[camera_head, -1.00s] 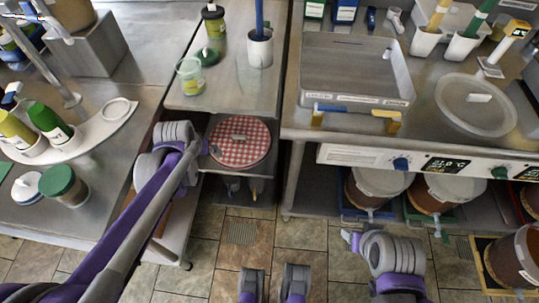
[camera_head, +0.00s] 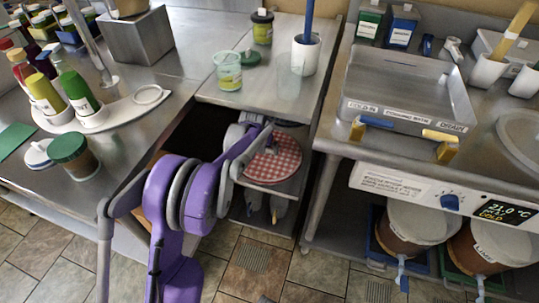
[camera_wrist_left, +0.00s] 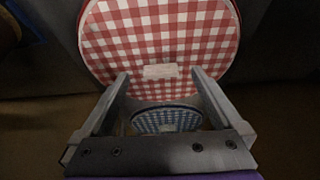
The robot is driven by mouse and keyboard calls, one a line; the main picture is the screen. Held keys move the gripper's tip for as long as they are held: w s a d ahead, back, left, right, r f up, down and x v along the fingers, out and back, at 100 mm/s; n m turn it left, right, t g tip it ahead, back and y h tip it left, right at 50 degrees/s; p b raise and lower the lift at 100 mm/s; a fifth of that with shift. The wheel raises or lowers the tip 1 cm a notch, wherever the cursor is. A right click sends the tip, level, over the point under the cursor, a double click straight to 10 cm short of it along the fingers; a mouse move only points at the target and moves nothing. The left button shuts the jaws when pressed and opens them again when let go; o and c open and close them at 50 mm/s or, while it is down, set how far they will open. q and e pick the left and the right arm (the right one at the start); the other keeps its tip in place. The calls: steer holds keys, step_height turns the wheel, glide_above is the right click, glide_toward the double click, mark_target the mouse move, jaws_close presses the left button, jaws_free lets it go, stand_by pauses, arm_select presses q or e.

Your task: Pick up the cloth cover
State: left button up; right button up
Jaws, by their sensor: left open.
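A round red-and-white checked cloth cover (camera_head: 284,165) with a small pale label lies on the shelf under the middle counter. It fills the top of the left wrist view (camera_wrist_left: 185,30). My left gripper (camera_wrist_left: 158,76) is open, with its fingertips at the cover's near edge and nothing held between them. I cannot tell whether they touch it. In the head view my left arm hides part of the cover. A second, blue-and-white checked round cover (camera_wrist_left: 165,120) shows between the fingers, beyond and apparently lower. My right gripper is not in view.
The middle counter (camera_head: 240,97) above the shelf holds tubs and a white cup (camera_head: 305,55). A metal leg (camera_head: 320,200) stands right of the shelf. A steel tray (camera_head: 410,95) is on the right counter, with lidded buckets (camera_head: 410,228) below.

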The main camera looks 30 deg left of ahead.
mark_target(268, 149)
arm_select(q)
steer(key=shift+w+a, duration=0.25)
steer(key=shift+w, duration=1)
steer(key=b+x, duration=0.1)
steer(key=x, duration=0.4)
steer(key=shift+b, duration=0.3)
steer(key=shift+c, duration=0.2)
steer(key=c, duration=1.3)
steer(key=shift+r, duration=0.1)
